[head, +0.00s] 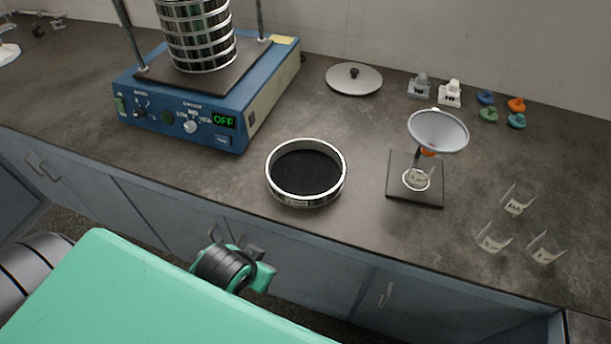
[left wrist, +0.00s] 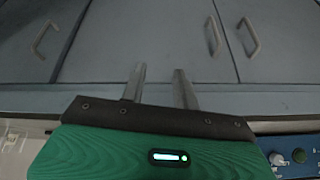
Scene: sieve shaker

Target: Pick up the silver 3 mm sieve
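A round silver sieve (head: 306,172) with a dark mesh lies alone on the grey counter in the head view. A small label on its front wall is too small to read. A stack of silver sieves (head: 199,38) stands on the shaker, its top cut off by the frame. My left gripper (head: 234,240) is in front of the counter edge, nearer to me than the sieve and apart from it. In the left wrist view its two fingers (left wrist: 160,74) are spread with nothing between them, facing cabinet doors. My right gripper is in neither view.
The blue shaker (head: 190,112) reads OFF, at the back left. A silver lid (head: 354,79) lies behind the sieve. A funnel (head: 438,131) on a stand is to the right, with several small beakers (head: 491,238) beyond. Bare counter surrounds the sieve.

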